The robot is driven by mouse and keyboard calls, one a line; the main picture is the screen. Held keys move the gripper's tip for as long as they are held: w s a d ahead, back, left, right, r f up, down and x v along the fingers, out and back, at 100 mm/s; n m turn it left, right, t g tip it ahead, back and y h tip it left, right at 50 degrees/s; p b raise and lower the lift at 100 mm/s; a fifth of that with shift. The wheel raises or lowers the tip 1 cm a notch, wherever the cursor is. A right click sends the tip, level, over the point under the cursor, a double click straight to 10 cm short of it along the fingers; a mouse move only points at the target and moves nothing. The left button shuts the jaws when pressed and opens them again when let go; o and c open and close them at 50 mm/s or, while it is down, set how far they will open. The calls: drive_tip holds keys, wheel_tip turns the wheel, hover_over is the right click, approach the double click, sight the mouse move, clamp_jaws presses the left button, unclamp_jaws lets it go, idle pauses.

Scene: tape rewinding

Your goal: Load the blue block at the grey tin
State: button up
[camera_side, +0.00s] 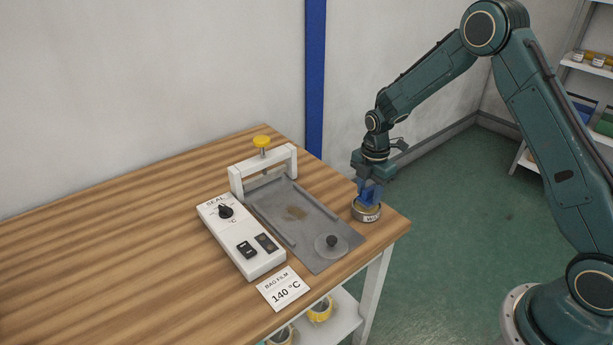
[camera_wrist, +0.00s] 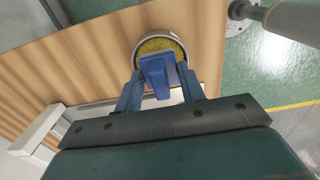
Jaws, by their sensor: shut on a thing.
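The grey tin (camera_side: 366,213) stands near the right corner of the wooden table and has a white label with dark letters, only partly legible. In the wrist view, the tin (camera_wrist: 139,43) is round with a metal rim and a yellowish, grainy-looking inside. The blue block (camera_wrist: 158,69) is between the fingers of my gripper (camera_wrist: 160,85), which is shut on it. The block overlaps the near part of the tin in that view. In the side view, my gripper (camera_side: 370,187) points down over the tin; whether the block touches it is unclear.
A sealing unit with a white control box (camera_side: 240,240), grey tray (camera_side: 300,222) and white bridge (camera_side: 264,170) with a yellow knob stands left of the tin. The table's left side is clear.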

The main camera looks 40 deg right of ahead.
sight(370, 189)
drive_tip(key=shift+f, duration=0.6)
idle(1.7)
drive_tip(key=shift+r, duration=3.6)
drive_tip(key=shift+s+a, duration=0.1)
drive_tip(key=s+a+f+m, duration=0.2)
drive_tip(key=s+a+m, duration=0.5)
drive_tip(key=m, duration=1.1)
drive_tip(key=shift+a, duration=0.2)
